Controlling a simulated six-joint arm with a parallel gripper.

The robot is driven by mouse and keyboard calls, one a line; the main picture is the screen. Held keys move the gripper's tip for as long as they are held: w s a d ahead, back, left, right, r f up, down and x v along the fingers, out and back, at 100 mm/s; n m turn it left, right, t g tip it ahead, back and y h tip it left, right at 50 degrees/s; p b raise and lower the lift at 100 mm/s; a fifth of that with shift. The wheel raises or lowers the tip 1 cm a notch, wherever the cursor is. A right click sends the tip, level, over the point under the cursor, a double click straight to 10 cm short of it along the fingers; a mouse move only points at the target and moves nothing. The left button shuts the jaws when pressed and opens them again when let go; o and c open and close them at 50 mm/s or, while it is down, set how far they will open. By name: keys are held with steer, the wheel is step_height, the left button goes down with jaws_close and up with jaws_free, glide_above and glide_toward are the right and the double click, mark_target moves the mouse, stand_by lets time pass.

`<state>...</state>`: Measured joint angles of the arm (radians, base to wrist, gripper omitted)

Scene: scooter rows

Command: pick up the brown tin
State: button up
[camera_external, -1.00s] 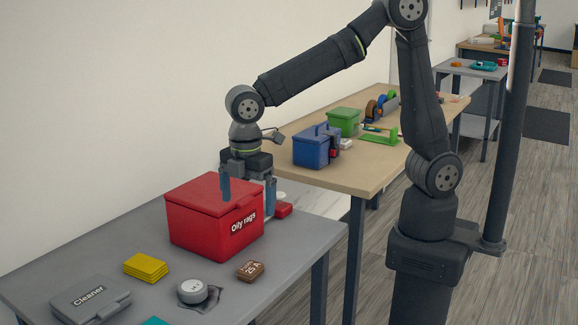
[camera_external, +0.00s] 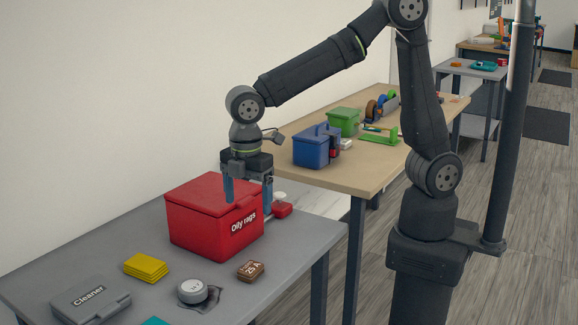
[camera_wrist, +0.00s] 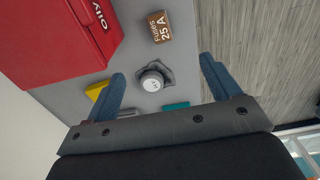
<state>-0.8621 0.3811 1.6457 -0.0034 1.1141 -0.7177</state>
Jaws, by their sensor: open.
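The brown tin (camera_external: 250,270) is a small box with pale lettering reading "25 A", lying on the grey table (camera_external: 311,238) in front of the red box. It also shows in the wrist view (camera_wrist: 160,27), at the top, with "Fuses 25 A" on it. My gripper (camera_external: 248,199) is open and empty, with its blue fingers pointing down, above and behind the tin near the red box. In the wrist view the two fingers of my gripper (camera_wrist: 158,82) are spread wide, and the tin lies beyond their tips.
A red "Oily rags" box (camera_external: 205,225) stands close by the fingers. A round grey-white tin (camera_external: 192,291) on a dark cloth, yellow sponges (camera_external: 146,267) and a grey Cleaner case (camera_external: 90,300) lie toward the front. A small red item (camera_external: 283,210) lies behind the red box.

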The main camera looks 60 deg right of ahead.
steer(key=n, duration=0.1)
steer(key=n+t, duration=0.4)
steer(key=n, duration=1.3)
glide_toward(257, 269)
steer(key=f, duration=0.4)
steer(key=shift+w+a+n+t, duration=0.1)
steer(key=shift+w+n+t, duration=0.2)
steer(key=shift+w, duration=0.05)
steer(key=shift+x, duration=2.5)
steer(key=shift+w+r, duration=0.1)
steer(key=shift+w, duration=0.1)
steer(key=c, duration=1.1)
